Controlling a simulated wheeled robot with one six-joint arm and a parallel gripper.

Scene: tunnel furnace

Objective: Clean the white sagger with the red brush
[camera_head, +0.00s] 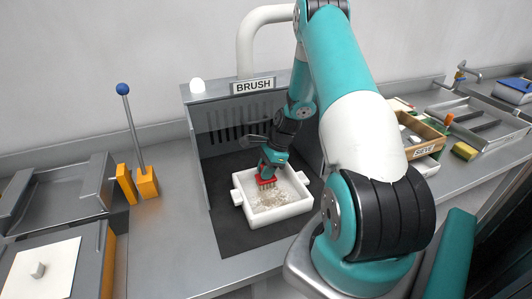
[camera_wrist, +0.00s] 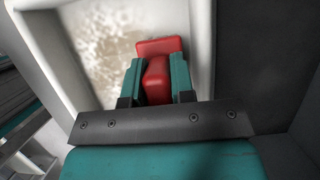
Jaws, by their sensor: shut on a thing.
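The white sagger (camera_head: 281,210) is a square tray with side lugs on the dark mat inside the brush station. Its floor carries a patch of beige residue (camera_head: 268,199); the residue also shows in the wrist view (camera_wrist: 118,62). The red brush (camera_head: 266,180) has pale bristles pointing down inside the sagger, near its back left part. Whether the bristles touch the floor I cannot tell. My gripper (camera_head: 271,163) is shut on the brush handle, above the sagger. In the wrist view, the teal fingers (camera_wrist: 157,82) clasp the red brush (camera_wrist: 158,50) on both sides.
The grey booth (camera_head: 197,130) labelled BRUSH walls the sagger at the back and sides. A blue-knobbed lever (camera_head: 131,125) on an orange base stands left. Grey trays lie far left. A wooden sieve box (camera_head: 425,134) and a sink stand right.

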